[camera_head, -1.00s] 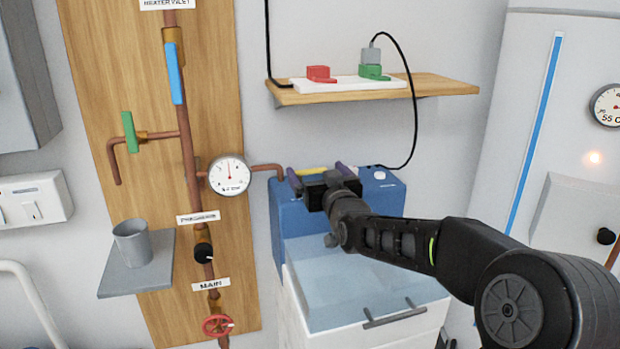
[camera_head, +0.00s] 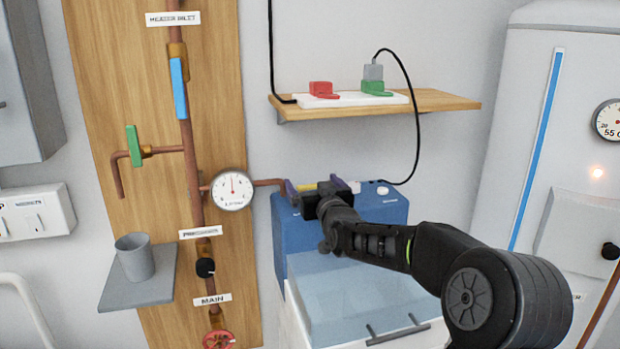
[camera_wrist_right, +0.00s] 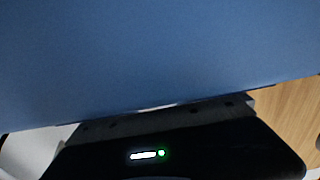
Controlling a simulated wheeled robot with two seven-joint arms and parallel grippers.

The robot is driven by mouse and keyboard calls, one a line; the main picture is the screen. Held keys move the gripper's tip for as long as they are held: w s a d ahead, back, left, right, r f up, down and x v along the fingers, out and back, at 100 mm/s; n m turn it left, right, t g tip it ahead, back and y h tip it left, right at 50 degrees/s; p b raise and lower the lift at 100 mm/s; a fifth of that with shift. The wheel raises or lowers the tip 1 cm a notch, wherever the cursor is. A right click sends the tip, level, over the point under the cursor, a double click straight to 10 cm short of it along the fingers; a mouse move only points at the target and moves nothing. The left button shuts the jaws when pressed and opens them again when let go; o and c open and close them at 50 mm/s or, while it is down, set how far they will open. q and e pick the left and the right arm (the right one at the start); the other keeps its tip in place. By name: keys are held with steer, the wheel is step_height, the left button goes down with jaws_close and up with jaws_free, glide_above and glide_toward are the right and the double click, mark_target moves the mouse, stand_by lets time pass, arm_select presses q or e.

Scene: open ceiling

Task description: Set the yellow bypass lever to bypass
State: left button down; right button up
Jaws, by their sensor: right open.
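The yellow bypass lever (camera_head: 306,187) shows as a small strip at the top of the blue unit (camera_head: 385,208), at the end of the copper pipe. My right gripper (camera_head: 315,184) is open over the top of this unit in the head view. Its purple-tipped fingers show on either side of the yellow strip. The black gripper body hides most of the lever, so I cannot tell its setting or whether the fingers touch it. In the right wrist view the blue unit (camera_wrist_right: 160,55) fills most of the picture, and the lever does not show. My left gripper is not in view.
A pressure gauge (camera_head: 232,190) and copper pipes are on the wooden board (camera_head: 110,60) at left. A wooden shelf (camera_head: 440,100) with a power strip hangs above, its black cable running down near the unit. A clear-topped white bin (camera_head: 355,295) lies below my arm.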

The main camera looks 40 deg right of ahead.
steer(key=shift+x, duration=1.2)
steer(key=c, duration=2.1)
